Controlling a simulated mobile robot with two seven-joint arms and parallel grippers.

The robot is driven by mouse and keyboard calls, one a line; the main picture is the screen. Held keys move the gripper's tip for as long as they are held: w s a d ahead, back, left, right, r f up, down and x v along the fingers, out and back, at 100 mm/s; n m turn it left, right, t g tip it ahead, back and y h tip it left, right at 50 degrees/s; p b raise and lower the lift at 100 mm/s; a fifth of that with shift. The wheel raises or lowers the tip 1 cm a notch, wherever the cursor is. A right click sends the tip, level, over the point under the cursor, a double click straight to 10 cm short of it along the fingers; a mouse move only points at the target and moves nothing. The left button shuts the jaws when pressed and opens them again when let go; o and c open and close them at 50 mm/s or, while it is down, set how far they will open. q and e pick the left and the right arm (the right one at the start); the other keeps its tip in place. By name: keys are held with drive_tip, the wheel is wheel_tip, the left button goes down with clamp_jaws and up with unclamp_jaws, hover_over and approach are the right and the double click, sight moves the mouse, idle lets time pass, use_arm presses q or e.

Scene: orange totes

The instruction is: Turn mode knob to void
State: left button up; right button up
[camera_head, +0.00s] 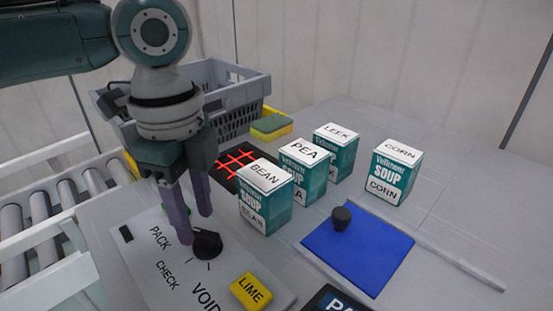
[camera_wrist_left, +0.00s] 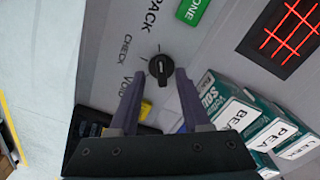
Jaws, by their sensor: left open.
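The black mode knob (camera_head: 207,243) sits on the pale control panel (camera_head: 150,275), beside the printed words PACK, CHECK and VOID. It also shows in the left wrist view (camera_wrist_left: 160,68), with a light line along its grip; which word it points at I cannot tell for sure. My left gripper (camera_head: 195,227) points down at the knob, its two purple fingers apart. In the left wrist view the fingertips (camera_wrist_left: 161,75) lie on either side of the knob, with gaps visible, so it is not gripped. My right gripper is not in view.
Soup boxes, BEAN (camera_head: 265,200) nearest, stand right of the gripper. A green button (camera_wrist_left: 194,10) is on the panel. Behind are a red-lined black grid (camera_head: 232,160) and a grey crate (camera_head: 235,85). A blue mat (camera_head: 365,255) lies right.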

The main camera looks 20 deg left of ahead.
sight(206, 240)
use_arm(q)
drive_tip(key=shift+f, duration=1.3)
clamp_jaws()
